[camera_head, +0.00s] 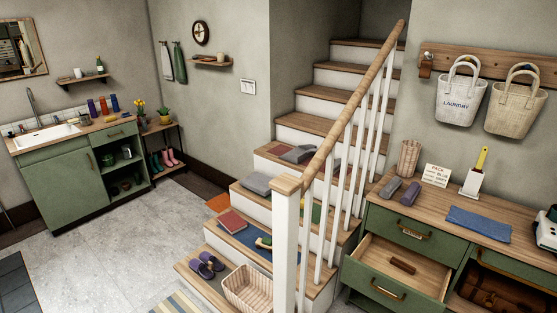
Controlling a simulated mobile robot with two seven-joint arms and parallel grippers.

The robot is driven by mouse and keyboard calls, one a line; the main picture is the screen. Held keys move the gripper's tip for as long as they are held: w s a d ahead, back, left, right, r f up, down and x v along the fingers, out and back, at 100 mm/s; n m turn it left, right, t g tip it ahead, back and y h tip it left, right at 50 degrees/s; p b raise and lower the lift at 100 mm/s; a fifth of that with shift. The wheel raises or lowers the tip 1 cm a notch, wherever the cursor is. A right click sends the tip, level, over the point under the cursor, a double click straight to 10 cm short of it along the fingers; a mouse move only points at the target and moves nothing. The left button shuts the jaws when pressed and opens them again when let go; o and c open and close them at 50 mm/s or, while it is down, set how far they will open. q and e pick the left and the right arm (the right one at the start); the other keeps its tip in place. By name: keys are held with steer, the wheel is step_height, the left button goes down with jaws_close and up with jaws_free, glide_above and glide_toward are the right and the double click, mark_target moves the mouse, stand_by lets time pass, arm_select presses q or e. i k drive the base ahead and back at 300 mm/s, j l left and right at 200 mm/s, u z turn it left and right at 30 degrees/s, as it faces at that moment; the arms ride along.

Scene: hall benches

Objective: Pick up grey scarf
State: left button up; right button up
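Several grey cloth-like things show, and I cannot tell for sure which is the scarf. A rolled grey cloth (390,188) lies on the wooden top of the green dresser (488,232) at the right. A darker, purplish-grey roll (408,194) lies beside it. A folded grey cloth (257,184) lies on a step of the stairs, left of the white newel post. A darker grey folded cloth (297,154) lies on a higher step, partly hidden by the handrail. Neither of my grippers is in view.
The dresser has an open drawer (432,268) with a brown thing in it. On its top are a small sign (436,175), a brush in a white holder (474,175) and a blue cloth (478,223). The railing (286,240) stands between dresser and stairs. The floor (110,235) at left is mostly clear.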

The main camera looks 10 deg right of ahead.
mark_target(393, 186)
steer(key=z, duration=1.1)
